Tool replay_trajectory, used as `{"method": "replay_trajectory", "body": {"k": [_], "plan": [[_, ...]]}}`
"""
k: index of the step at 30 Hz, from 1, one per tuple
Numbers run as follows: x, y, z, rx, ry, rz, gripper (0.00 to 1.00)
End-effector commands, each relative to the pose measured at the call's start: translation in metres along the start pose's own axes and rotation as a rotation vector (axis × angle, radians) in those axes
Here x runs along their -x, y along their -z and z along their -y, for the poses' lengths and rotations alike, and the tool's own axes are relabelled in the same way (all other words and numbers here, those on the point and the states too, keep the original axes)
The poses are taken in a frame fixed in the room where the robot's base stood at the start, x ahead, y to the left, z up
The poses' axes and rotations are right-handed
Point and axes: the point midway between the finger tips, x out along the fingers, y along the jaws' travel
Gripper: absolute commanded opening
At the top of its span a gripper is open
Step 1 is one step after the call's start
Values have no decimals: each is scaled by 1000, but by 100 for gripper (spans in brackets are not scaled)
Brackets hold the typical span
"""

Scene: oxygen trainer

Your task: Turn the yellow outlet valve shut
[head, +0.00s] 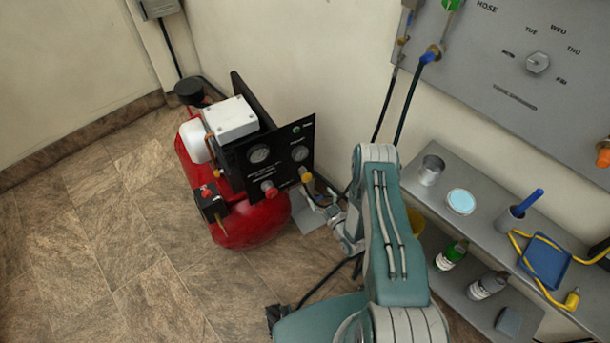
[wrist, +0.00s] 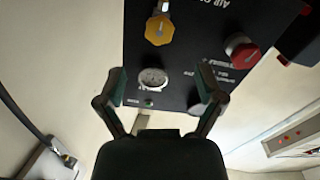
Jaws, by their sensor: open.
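The yellow outlet valve (head: 306,176) is a knob low on the right of the black compressor panel (head: 285,133). In the wrist view the yellow valve (wrist: 160,29) shows as a lobed knob near the top, on a metal fitting. My gripper (wrist: 160,72) is open and empty, its two fingers spread in front of the panel. The valve lies beyond the fingertips in the picture, not between them. In the head view my gripper (head: 318,207) is close to the panel's lower right, partly hidden by my arm.
A red knob (head: 269,190) sits beside the valve, and a gauge (wrist: 152,79) shows between my fingers. A grey shelf (head: 480,190) with a cup, bottles and a blue tray is at the right. Floor at the left is clear.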

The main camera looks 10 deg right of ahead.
Motion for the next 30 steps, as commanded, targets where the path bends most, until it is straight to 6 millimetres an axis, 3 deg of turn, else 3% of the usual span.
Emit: {"method": "replay_trajectory", "body": {"k": [5, 18, 30], "plan": [[-20, 1, 0, 2, 2, -4, 87], [-95, 0, 0, 1, 1, -1, 87], [-108, 0, 0, 1, 0, 1, 87]]}}
